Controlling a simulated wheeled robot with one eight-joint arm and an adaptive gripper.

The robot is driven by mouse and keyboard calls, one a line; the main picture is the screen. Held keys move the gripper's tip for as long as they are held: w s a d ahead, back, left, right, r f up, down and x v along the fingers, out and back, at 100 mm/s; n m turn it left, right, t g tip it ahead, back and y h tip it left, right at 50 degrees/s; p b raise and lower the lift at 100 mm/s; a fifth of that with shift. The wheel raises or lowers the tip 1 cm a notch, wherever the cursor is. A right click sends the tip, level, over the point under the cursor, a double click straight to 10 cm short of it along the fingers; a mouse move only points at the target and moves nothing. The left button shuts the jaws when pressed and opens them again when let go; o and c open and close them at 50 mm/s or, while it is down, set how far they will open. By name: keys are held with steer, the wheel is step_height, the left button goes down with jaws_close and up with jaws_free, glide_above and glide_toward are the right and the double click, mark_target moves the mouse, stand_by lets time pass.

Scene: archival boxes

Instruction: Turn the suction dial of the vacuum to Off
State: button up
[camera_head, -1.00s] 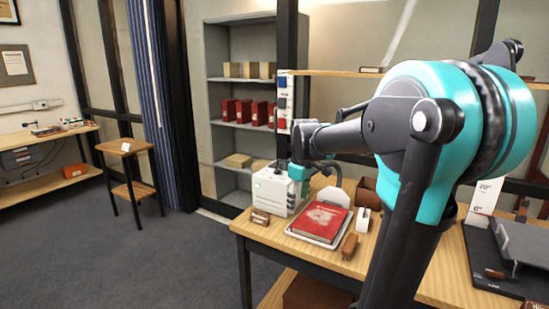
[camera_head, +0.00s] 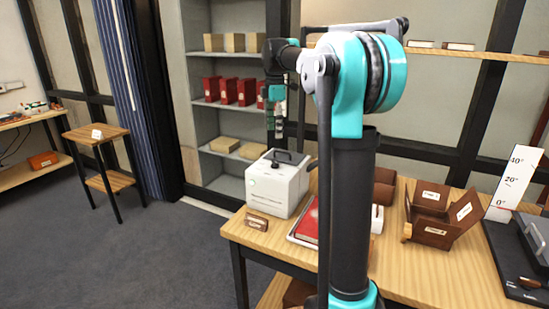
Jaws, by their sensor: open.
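A white box-shaped unit (camera_head: 273,188), which looks like the vacuum, stands on the wooden table's left end. It has a small green mark on its front and a black piece (camera_head: 286,157) on top. I cannot tell whether that piece is the suction dial or a handle, and no dial setting is readable. My gripper (camera_head: 278,134) points down above the unit, open and empty, apart from it in the picture. My arm hides part of the table to the right of the unit.
A red book (camera_head: 307,222) on a tray lies right of the unit, partly behind my arm. A small labelled brown block (camera_head: 256,222) sits at the table's left edge. Open brown boxes (camera_head: 432,216) stand to the right. Grey shelving (camera_head: 203,125) stands behind.

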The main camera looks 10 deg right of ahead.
mark_target(275, 161)
step_height(275, 161, down, 12)
steer(key=shift+r, duration=0.15)
steer(key=shift+c, duration=0.6)
steer(key=c, duration=1)
steer(key=shift+c, duration=0.2)
